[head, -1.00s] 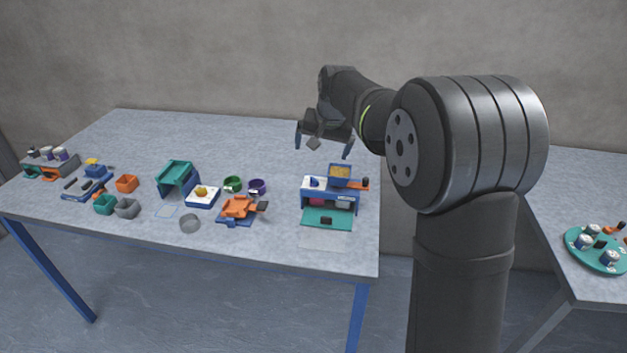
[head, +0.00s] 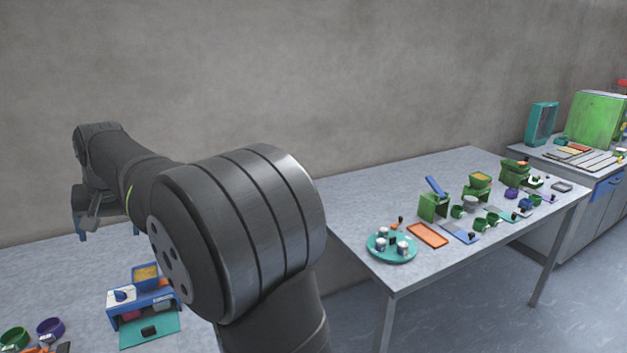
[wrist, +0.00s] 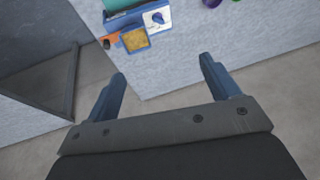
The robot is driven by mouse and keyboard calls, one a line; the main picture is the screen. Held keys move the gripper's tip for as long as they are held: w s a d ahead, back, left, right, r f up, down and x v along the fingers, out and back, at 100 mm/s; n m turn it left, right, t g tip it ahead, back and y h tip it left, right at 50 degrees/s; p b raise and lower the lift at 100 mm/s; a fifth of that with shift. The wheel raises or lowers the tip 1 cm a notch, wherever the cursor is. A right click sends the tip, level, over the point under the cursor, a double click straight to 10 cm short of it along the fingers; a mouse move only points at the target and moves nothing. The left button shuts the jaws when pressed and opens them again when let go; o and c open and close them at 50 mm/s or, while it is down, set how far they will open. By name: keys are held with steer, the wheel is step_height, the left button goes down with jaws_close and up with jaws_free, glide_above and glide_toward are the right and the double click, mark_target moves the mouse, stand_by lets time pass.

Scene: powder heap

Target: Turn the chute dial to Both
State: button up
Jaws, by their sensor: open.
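The chute dial is a blue pointer knob on a white plate (head: 122,296), on the front left of a blue station (head: 150,299) in the head view. The dial also shows at the top of the wrist view (wrist: 157,18); its setting is too small to read. A hopper of yellow powder (head: 146,275) sits on the station, and it shows beside the dial in the wrist view (wrist: 134,40). My gripper (head: 109,234) is open and empty, high above and behind the station. In the wrist view its fingers (wrist: 162,70) are well apart, with the dial beyond them.
A teal plate (head: 152,332) lies in front of the station. Green (head: 14,338) and purple (head: 50,327) cups stand to its left. A second table at right holds a round teal tray (head: 391,248), an orange tray (head: 427,235) and green stations. The air around my gripper is clear.

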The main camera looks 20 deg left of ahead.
steer(key=c, duration=1)
steer(key=shift+o, duration=0.2)
steer(key=n+g+h, duration=0.1)
steer(key=n+h, duration=0.3)
steer(key=n, duration=0.5)
glide_above(119, 292)
step_height(119, 292, down, 4)
steer(key=shift+n, duration=0.3)
step_height(119, 292, down, 18)
steer(key=shift+r, duration=0.1)
jaws_close()
